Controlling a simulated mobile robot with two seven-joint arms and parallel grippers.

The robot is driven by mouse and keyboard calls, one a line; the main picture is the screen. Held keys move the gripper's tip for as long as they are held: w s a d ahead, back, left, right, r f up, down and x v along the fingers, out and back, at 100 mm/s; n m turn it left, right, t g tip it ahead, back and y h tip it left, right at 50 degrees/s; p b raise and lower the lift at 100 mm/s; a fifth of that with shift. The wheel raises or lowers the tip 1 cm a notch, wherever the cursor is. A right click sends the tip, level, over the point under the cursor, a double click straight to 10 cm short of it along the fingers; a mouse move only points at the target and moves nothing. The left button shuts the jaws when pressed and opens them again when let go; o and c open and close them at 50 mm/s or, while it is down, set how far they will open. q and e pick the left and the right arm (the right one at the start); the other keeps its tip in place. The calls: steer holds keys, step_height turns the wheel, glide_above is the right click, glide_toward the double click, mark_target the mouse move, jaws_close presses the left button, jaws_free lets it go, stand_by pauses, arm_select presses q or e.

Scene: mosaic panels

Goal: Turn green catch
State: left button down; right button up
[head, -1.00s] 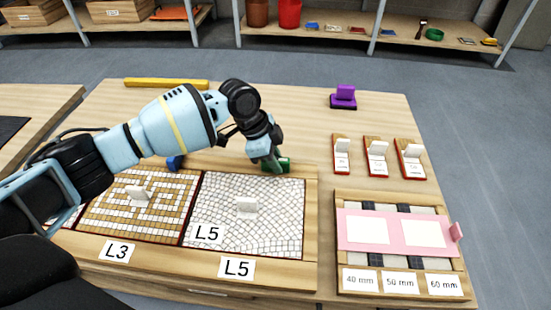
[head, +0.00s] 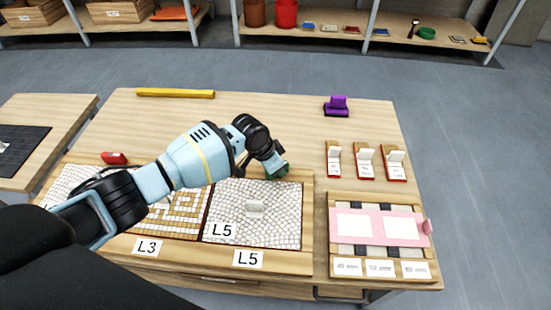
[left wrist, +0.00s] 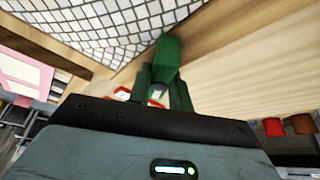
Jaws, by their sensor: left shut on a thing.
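The green catch (head: 279,173) sits on the wooden frame at the top edge of the L5 mosaic panel (head: 262,228). In the left wrist view the green catch (left wrist: 167,58) stands between the fingers, next to the panel's tiled edge. My left gripper (head: 276,166) is shut on the green catch, and its fingers hide part of it. In the head view the catch looks tilted, but its exact angle is hard to tell. My right gripper is not in view.
The L3 panel (head: 174,220) lies left of L5, under my left arm. A red catch (head: 114,158) is at the upper left. A purple block (head: 337,106), several small tile stands and a pink gauge board (head: 378,225) are to the right.

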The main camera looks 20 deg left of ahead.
arm_select(q)
steer(key=n+p, duration=0.1)
steer(key=n+y+p, duration=0.1)
steer(key=p, duration=0.1)
steer(key=n+p, duration=0.1)
steer(key=shift+d+r+n, duration=0.15)
steer(key=shift+r+n, duration=0.1)
steer(key=shift+n, duration=0.15)
steer(key=shift+n+t+y+p, duration=0.3)
steer(key=shift+n+y+p, duration=0.1)
steer(key=shift+p, duration=0.15)
steer(key=n+p, duration=0.1)
steer(key=n, duration=0.1)
steer(key=shift+f+n+y+p, duration=0.1)
steer(key=shift+n+y+p, duration=0.2)
steer(key=shift+y+p, duration=0.1)
steer(key=shift+f+n+y+p, duration=0.15)
steer(key=shift+n+y+p, duration=0.45)
steer(key=shift+n, duration=1.3)
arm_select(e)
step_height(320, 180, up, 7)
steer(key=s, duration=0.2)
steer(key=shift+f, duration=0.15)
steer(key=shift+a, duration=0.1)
arm_select(q)
steer(key=c, duration=1.3)
jaws_free()
steer(key=shift+y, duration=0.3)
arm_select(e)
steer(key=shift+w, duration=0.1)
